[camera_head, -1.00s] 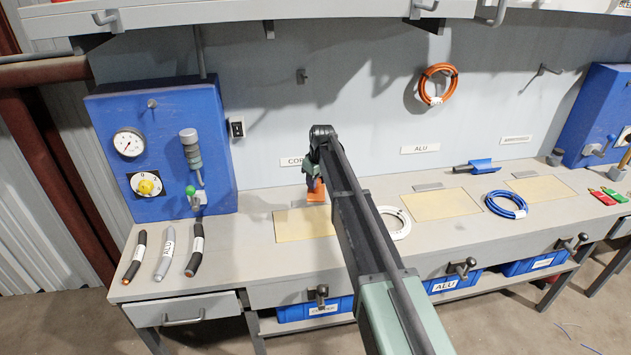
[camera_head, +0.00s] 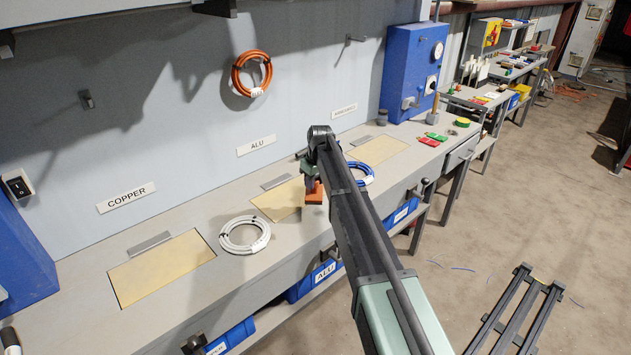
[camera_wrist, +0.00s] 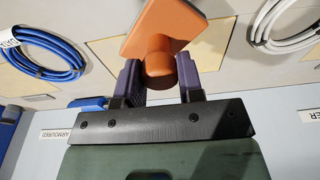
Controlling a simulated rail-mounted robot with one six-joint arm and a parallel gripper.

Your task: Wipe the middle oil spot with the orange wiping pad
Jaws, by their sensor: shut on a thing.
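My gripper (camera_head: 309,172) is shut on the knob of the orange wiping pad (camera_head: 314,193). The pad shows in the wrist view (camera_wrist: 165,18), with the knob between purple fingers (camera_wrist: 160,76). The pad appears at the right end of the middle tan panel (camera_head: 275,203), under the ALU label (camera_head: 256,146). I cannot tell whether the pad touches the bench. I see no oil spot; the pad and my arm hide part of the middle panel.
A white cable coil (camera_head: 244,235) lies left of the middle panel, and a blue coil (camera_head: 358,174) lies right of it. An orange coil (camera_head: 252,74) hangs on the wall. A blue box (camera_head: 412,72) stands farther right. The left tan panel (camera_head: 160,268) is clear.

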